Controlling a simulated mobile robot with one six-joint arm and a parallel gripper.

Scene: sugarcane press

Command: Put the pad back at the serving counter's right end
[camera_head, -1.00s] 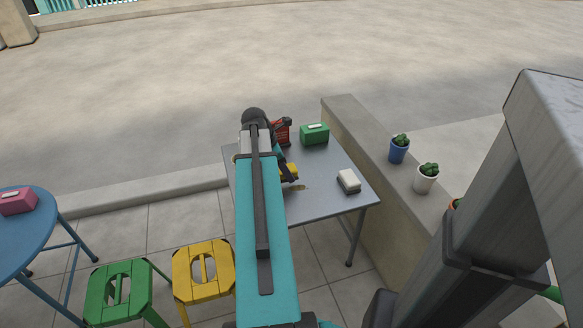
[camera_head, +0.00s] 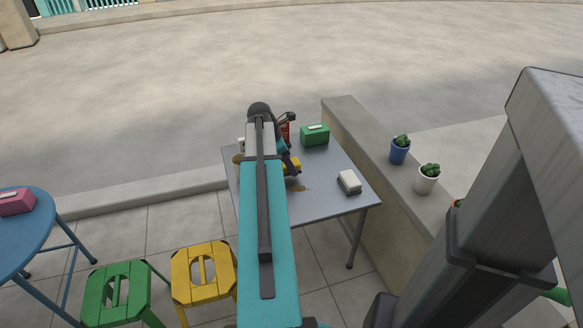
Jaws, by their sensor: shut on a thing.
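My arm reaches out over the grey-topped table (camera_head: 325,195), which I take for the serving counter. My gripper (camera_head: 287,160) is at the arm's far end, mostly hidden behind my own wrist. It is shut on a small yellow block with dark parts (camera_head: 292,165), held over the table. This may be the pad, but the view is too small to be sure. A white-topped dark block (camera_head: 349,181) lies on the table near its right edge, apart from my gripper.
A green box (camera_head: 314,134) and a red item (camera_head: 285,128) stand at the table's back. A low wall (camera_head: 372,165) with potted cacti (camera_head: 400,150) runs along the right. A yellow stool (camera_head: 203,272), a green stool (camera_head: 117,293) and a blue table (camera_head: 20,230) are at left.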

